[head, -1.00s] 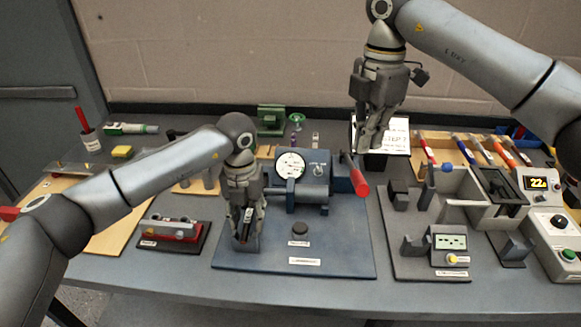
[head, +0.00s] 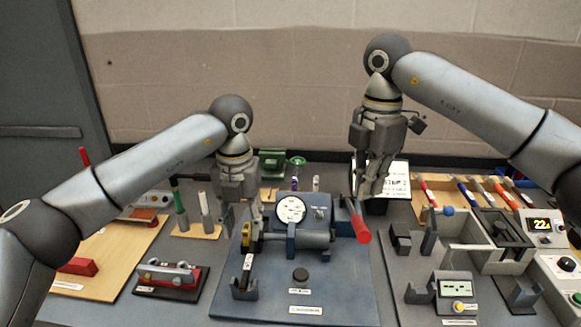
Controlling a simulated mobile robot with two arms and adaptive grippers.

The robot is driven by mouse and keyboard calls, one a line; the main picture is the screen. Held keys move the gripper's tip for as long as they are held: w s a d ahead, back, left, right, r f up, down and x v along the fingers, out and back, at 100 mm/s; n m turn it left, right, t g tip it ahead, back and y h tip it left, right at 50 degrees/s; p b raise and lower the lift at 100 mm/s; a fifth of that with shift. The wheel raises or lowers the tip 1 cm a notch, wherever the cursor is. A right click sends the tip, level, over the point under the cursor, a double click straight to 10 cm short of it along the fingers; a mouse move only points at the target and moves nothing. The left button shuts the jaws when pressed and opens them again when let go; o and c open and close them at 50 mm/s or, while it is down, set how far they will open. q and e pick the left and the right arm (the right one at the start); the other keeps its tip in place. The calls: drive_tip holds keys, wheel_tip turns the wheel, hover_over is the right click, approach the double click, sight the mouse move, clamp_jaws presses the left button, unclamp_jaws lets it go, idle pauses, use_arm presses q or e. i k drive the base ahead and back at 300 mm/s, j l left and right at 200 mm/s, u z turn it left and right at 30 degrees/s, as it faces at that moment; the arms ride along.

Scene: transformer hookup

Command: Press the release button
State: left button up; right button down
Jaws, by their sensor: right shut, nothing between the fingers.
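A dark round button (head: 300,275) sits on the blue base plate (head: 345,300) in front of the gauge press (head: 290,212); a small label lies before it, too small to read. My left gripper (head: 241,222) is raised just left of the gauge, with its fingers apart, above and behind a dark cradle (head: 245,285) that holds an upright dark piece with a yellow part. My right gripper (head: 368,192) is shut and empty, above and behind the red-handled lever (head: 360,222). Neither gripper touches the button.
A red clamp block (head: 168,275) lies to the left. The plate around the dark button is clear.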

sight(300, 275)
drive_tip(key=k, duration=1.5)
